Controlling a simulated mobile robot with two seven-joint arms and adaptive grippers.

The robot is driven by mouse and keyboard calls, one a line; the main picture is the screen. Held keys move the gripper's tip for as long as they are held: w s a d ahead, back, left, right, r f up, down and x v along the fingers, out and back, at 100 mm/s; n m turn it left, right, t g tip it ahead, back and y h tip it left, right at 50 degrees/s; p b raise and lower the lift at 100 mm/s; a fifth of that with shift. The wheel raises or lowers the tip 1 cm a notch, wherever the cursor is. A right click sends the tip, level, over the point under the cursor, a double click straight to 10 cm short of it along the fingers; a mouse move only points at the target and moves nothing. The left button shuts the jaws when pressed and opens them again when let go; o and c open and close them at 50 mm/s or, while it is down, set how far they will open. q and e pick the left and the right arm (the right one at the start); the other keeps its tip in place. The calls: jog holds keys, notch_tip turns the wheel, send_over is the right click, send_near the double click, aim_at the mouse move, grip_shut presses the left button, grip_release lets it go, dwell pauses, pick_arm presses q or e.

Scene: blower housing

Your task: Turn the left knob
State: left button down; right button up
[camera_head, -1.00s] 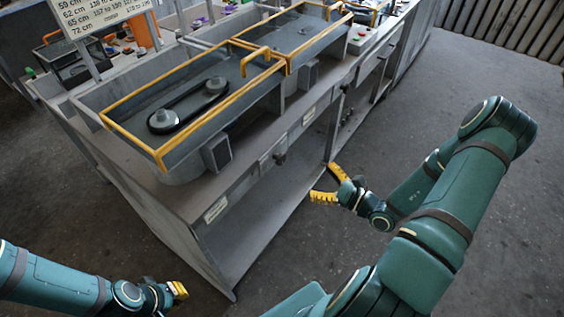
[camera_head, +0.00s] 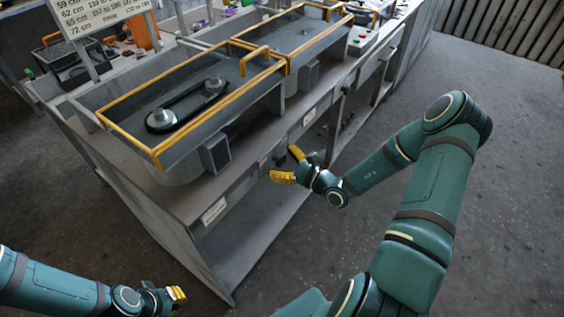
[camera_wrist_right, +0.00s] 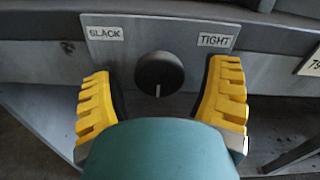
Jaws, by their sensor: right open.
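The knob (camera_wrist_right: 159,74) is a round black dial with a pale pointer line aimed down in the right wrist view. It sits on a grey plate (camera_wrist_right: 160,40) marked SLACK at left and TIGHT at right. My right gripper (camera_wrist_right: 162,100) is open, its yellow fingers apart on either side of the knob, with gaps between. In the head view my right gripper (camera_head: 287,166) is in front of the bench's front panel, and the knob is hard to make out there. My left gripper (camera_head: 178,295) is low at the left, away from the bench; its opening is unclear.
The grey bench (camera_head: 240,195) carries yellow-railed trays, the nearer with a black belt (camera_head: 187,105) around two pulleys. A grey box (camera_head: 214,153) juts from the front near the knob. A white label (camera_head: 214,210) is at left. Open floor (camera_head: 500,200) lies at right.

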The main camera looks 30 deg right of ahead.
jog(key=c, duration=1.2)
jog(key=shift+r+m+p, duration=0.15)
jog(key=shift+m+p, duration=0.55)
jog(key=shift+p, duration=0.3)
jog(key=shift+a+m+p, duration=0.1)
jog(key=shift+m+p, duration=2.25)
jog(key=shift+m, duration=0.55)
